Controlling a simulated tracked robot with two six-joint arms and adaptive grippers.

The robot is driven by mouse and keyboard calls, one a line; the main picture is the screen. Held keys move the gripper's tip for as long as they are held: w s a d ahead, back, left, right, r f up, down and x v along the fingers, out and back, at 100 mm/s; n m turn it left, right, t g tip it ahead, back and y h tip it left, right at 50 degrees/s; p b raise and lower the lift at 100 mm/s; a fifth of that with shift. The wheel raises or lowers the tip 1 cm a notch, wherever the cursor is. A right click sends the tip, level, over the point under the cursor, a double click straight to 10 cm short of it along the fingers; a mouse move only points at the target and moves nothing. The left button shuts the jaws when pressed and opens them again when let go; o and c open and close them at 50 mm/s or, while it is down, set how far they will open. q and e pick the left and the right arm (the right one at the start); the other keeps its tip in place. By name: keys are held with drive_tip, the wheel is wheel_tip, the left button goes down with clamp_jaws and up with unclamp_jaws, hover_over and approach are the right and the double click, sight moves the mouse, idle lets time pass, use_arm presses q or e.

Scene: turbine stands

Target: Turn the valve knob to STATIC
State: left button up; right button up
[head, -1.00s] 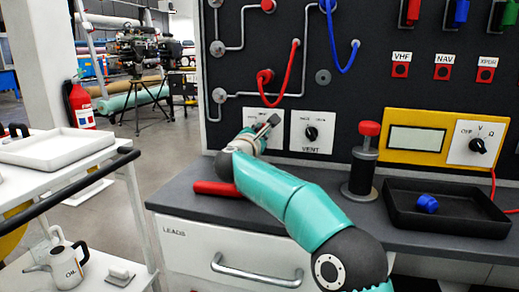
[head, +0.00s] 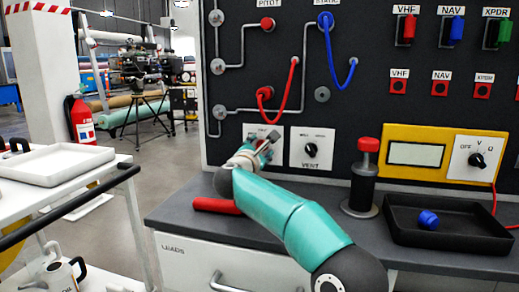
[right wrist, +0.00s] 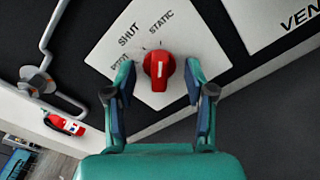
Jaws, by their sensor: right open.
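The valve knob (right wrist: 159,68) is red with a white mark and sits on a white plate (right wrist: 190,40) lettered PITOT, SHUT and STATIC. In the right wrist view the mark runs nearly upright, roughly in line with the STATIC lettering; which label it points at exactly is unclear. My right gripper (right wrist: 160,72) is open, its fingers on either side of the knob with small gaps seen. In the head view, my right gripper (head: 264,146) covers most of the knob in front of the plate (head: 252,130). My left gripper is not in view.
The VENT plate with a black knob (head: 311,150) is just right of the valve plate. A red hose (head: 291,80) hangs above. A red bar (head: 216,206) lies on the bench below my arm. A dark post with red top (head: 363,178) stands right, beside a black tray (head: 450,240).

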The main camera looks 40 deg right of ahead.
drive_tip(key=b+v, duration=0.4)
drive_tip(key=v, duration=0.1)
idle(0.4)
idle(0.4)
